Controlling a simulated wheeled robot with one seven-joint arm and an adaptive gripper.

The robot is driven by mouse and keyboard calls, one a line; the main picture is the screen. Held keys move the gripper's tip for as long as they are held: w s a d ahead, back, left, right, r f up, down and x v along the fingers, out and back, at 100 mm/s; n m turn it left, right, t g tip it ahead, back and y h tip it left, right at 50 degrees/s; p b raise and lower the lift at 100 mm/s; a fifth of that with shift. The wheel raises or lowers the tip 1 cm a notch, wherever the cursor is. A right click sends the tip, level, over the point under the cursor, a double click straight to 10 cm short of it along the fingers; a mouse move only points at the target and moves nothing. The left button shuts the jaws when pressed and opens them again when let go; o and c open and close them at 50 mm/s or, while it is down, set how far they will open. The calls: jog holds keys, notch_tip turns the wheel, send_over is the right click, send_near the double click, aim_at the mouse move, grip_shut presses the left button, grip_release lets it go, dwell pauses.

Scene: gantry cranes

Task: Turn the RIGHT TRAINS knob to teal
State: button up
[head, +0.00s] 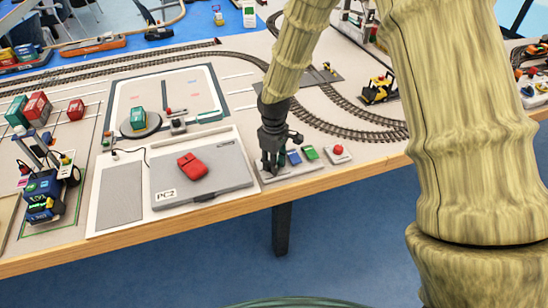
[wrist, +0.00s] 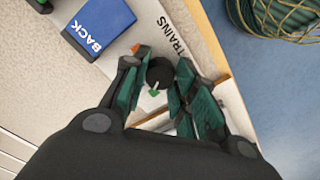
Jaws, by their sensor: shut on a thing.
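The black TRAINS knob (wrist: 160,72) stands on a pale control panel (wrist: 155,15), beside the printed word TRAINS. My gripper (wrist: 157,80) is shut on it, with one green-padded finger on each side. A small green mark (wrist: 153,92) shows at the knob's lower edge and an orange mark (wrist: 136,48) at its upper left. I cannot tell which mark the knob points to. In the head view my gripper (head: 271,168) points down at the panel's left end and hides the knob.
A blue BACK button (wrist: 98,25) and a green button (head: 309,153) lie beside the knob. A red button (head: 338,151) sits farther right. A grey PC2 case (head: 225,170) with a red mouse-like object (head: 193,166) is left of my gripper. The wooden table edge (head: 330,174) is close in front.

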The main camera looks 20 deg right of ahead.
jog(key=m+p, duration=0.3)
jog(key=m, duration=0.3)
jog(key=shift+r+m, duration=0.1)
jog(key=shift+m, duration=0.2)
jog(key=m+p, duration=0.1)
jog(key=m, duration=0.3)
jog(key=shift+p, duration=0.3)
jog(key=shift+m+p, duration=0.4)
jog(key=shift+m, duration=0.9)
jog(key=o, duration=1)
jog(key=shift+o, duration=0.2)
notch_tip(320, 180, up, 12)
